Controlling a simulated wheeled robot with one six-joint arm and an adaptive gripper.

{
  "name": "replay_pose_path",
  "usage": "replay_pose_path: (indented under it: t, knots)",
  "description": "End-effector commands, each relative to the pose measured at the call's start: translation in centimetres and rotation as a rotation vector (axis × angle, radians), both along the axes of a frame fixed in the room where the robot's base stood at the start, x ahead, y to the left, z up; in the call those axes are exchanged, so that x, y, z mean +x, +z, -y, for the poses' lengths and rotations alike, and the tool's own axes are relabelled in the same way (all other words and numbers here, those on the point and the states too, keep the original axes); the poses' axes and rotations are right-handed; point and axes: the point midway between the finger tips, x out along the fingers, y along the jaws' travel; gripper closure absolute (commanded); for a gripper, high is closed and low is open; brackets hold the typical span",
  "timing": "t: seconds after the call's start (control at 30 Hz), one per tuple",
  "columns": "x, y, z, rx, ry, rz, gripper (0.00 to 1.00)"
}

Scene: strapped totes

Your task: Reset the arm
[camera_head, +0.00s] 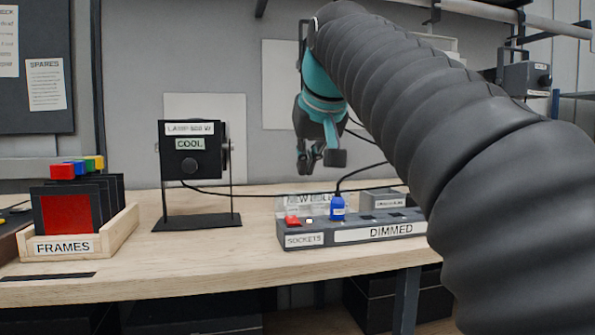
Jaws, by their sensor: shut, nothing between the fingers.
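My arm, in a dark ribbed sleeve, reaches in from the right and bends down at the top of the head view. My gripper (320,160) hangs from its teal wrist, pointing down, shut and empty. It is in the air above the workbench (255,262), higher than the socket strip (345,236) and apart from it in the picture. A blue plug (337,208) with a black cable stands in the strip. Part of the bench's right side is hidden behind my arm.
A black lamp (192,150) labelled COOL stands on the bench, left of my gripper. A wooden FRAMES box (85,243) holds several dark frames with coloured tabs. Black cables run across to the strip. The bench between lamp and box is mostly clear.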

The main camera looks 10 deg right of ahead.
Motion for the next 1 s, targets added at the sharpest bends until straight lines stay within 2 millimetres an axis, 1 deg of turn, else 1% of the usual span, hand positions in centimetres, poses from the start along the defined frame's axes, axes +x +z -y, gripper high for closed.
replay_pose_path:
  t: [0.13, 0.43, 0.57, 0.67, 0.77, 0.97, 1.0]
  knots:
    - [-0.6, 0.5, 0.0, 0.0, 0.0, 0.002, 1.0]
    - [-0.6, 0.5, 0.0, 0.0, -0.001, 0.001, 1.0]
    - [-0.9, -0.1, 0.0, 0.0, -0.001, -0.006, 1.0]
    - [-1.7, -1.7, 0.0, 0.0, -0.001, -0.019, 1.0]
    - [-3.2, -4.5, 0.0, 0.0, -0.001, -0.043, 1.0]
    - [-6.9, -11.8, 0.0, 0.0, -0.001, -0.094, 1.0]
    - [-7.7, -13.4, 0.0, 0.0, -0.001, -0.104, 1.0]
